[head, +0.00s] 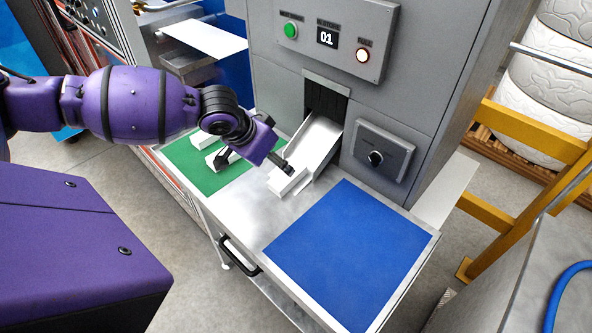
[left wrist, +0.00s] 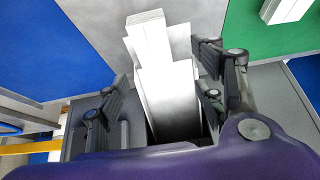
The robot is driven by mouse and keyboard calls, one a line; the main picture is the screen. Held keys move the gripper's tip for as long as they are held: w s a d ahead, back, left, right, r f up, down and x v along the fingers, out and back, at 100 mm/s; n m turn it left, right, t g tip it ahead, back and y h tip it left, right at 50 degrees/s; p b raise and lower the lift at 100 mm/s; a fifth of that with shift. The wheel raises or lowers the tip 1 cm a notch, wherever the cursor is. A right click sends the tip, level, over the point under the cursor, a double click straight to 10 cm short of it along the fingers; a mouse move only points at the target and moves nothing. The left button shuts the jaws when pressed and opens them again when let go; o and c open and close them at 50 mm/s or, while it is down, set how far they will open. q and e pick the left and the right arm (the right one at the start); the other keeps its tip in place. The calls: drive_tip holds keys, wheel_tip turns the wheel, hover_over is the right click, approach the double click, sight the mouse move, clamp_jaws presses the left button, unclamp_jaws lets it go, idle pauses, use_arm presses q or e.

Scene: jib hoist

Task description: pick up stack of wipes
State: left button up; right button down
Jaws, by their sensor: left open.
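A white stack of wipes (head: 286,181) lies at the lower end of the white chute (head: 322,143) that slopes out of the grey machine. In the left wrist view the stack (left wrist: 148,38) shows past the chute's end, between my fingers. My left gripper (head: 255,161) is open just above and left of the stack in the head view. In the left wrist view its fingers (left wrist: 165,75) stand on both sides of the chute and stack, with gaps. I cannot tell its exact height. My right gripper is not in view.
A green mat (head: 184,157) left of the chute bears white stacks, partly hidden by my gripper. A bare blue mat (head: 350,255) lies to the right. A panel with a green button (head: 290,30) and a knob box (head: 382,153) are on the machine. A yellow frame (head: 530,130) stands right.

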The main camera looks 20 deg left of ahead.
sight(286, 175)
use_arm(q)
drive_tip(key=shift+s+x, duration=0.2)
drive_tip(key=shift+x, duration=0.8)
drive_tip(key=x, duration=0.4)
drive_tip(key=shift+d+f, duration=0.3)
drive_tip(key=shift+w+f, duration=0.1)
drive_tip(key=shift+f, duration=0.05)
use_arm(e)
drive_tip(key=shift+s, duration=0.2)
use_arm(q)
drive_tip(key=c, duration=1.3)
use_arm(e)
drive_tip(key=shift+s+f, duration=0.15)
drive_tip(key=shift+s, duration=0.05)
